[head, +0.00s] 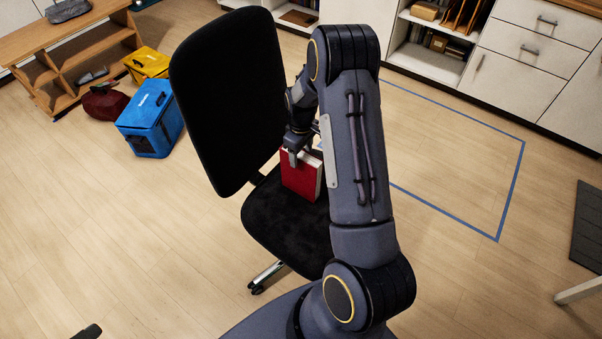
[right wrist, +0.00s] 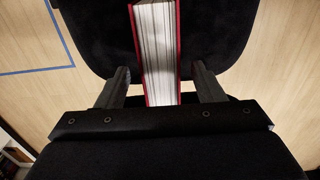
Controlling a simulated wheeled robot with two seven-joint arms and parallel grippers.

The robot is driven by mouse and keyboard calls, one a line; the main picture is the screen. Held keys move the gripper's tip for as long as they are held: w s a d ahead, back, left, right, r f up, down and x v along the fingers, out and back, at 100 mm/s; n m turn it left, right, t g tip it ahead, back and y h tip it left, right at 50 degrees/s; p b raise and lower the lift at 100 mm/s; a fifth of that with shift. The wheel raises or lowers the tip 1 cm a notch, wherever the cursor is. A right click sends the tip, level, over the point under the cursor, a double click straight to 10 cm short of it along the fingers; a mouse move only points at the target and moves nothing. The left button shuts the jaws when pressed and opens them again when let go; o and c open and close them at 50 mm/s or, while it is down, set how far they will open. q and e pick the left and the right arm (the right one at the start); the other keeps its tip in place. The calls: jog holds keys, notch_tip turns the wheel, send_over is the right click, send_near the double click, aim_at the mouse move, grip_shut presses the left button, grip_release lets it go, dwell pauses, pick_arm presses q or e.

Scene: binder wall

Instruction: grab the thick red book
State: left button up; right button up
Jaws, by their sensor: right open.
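A thick red book (head: 301,175) stands upright on the black seat of an office chair (head: 262,215) in the head view. In the right wrist view the book (right wrist: 157,50) shows its white page edges between two red covers. My right gripper (head: 300,152) is at the top of the book. In the right wrist view its two fingers (right wrist: 160,88) are apart, one on each side of the book, with a gap to each cover. My right arm hides part of the chair and perhaps part of the book. My left gripper is not in view.
The chair's tall backrest (head: 227,100) rises close to the left of my right gripper. A blue box (head: 150,120), a yellow box (head: 148,64) and a dark red bag (head: 104,102) sit on the floor at left. Blue tape (head: 460,113) outlines clear floor at right.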

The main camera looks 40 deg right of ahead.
aim_at(301, 173)
jog(key=shift+f, duration=2)
grip_shut()
